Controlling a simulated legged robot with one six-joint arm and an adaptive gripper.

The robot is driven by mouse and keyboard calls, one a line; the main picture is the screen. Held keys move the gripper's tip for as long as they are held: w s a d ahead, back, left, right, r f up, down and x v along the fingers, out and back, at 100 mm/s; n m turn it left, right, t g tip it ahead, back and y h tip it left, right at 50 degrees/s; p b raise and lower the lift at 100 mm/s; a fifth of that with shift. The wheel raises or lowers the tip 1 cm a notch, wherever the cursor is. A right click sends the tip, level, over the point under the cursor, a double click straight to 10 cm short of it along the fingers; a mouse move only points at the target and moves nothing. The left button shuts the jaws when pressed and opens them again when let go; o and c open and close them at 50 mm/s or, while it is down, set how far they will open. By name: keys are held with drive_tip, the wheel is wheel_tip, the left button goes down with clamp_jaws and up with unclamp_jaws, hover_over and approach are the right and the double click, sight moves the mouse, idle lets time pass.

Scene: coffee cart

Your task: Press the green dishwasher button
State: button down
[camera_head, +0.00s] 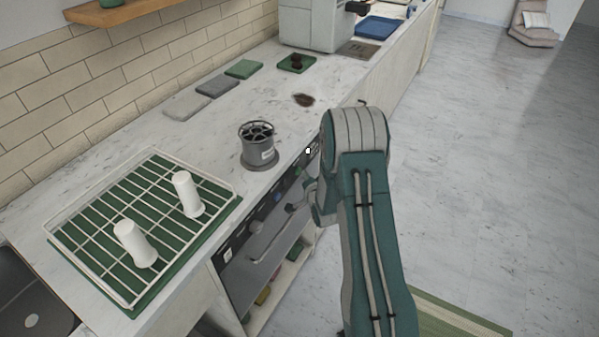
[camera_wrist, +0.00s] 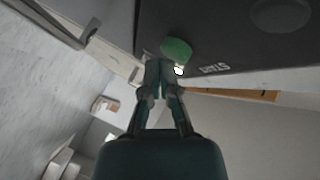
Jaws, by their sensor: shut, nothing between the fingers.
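The green button (camera_wrist: 176,50) is a round knob on the dark dishwasher panel (camera_wrist: 225,25) in the wrist view. A label that seems to read START is printed beside it. My gripper (camera_wrist: 159,68) is shut and empty, with its fingertips at the button's lower edge in the picture. I cannot tell whether they touch it. In the head view the dishwasher (camera_head: 240,285) is built in under the counter, with a dark front and a bar handle. My arm stands in front of its right end and hides part of the panel.
The counter (camera_head: 225,135) holds a wire rack (camera_head: 100,212) with two white cups, a grey cylindrical container (camera_head: 259,155), several flat mats and a coffee machine (camera_head: 309,25). A dark stain (camera_head: 304,100) lies on the counter.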

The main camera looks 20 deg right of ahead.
drive_tip(key=shift+w+a, duration=0.3)
drive_tip(key=shift+w, duration=0.05)
idle(0.7)
idle(0.4)
drive_tip(key=shift+s+d, duration=0.55)
drive_tip(key=shift+s, duration=0.15)
drive_tip(key=s+d, duration=0.1)
drive_tip(key=s, duration=0.1)
drive_tip(key=s+d, duration=0.2)
idle(0.4)
idle(0.6)
